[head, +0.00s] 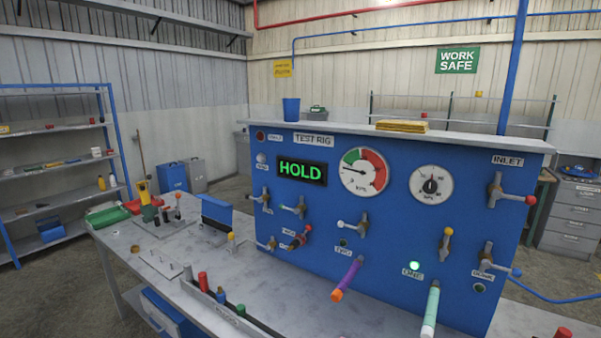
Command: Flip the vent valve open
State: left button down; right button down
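A blue test rig (395,235) stands on a grey bench and carries several lever valves. Their small labels are mostly too blurred to read, so I cannot tell which is the vent valve. A white-tipped valve (354,224) is above the label TWO. A red-tipped valve (499,191) sits under INLET, with a blue-tipped valve (489,262) below. Neither gripper is in view.
The display (301,171) reads HOLD, beside two dials. Tools and a rack of coloured handles (225,300) occupy the bench (150,290) at left.

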aim_at(260, 200)
jog(key=i+j+z, duration=0.2)
jog(key=j, duration=0.75)
jog(key=i+j+z, duration=0.15)
jog(key=j, duration=0.8)
jog(key=j+z, duration=0.2)
jog(key=j, duration=0.75)
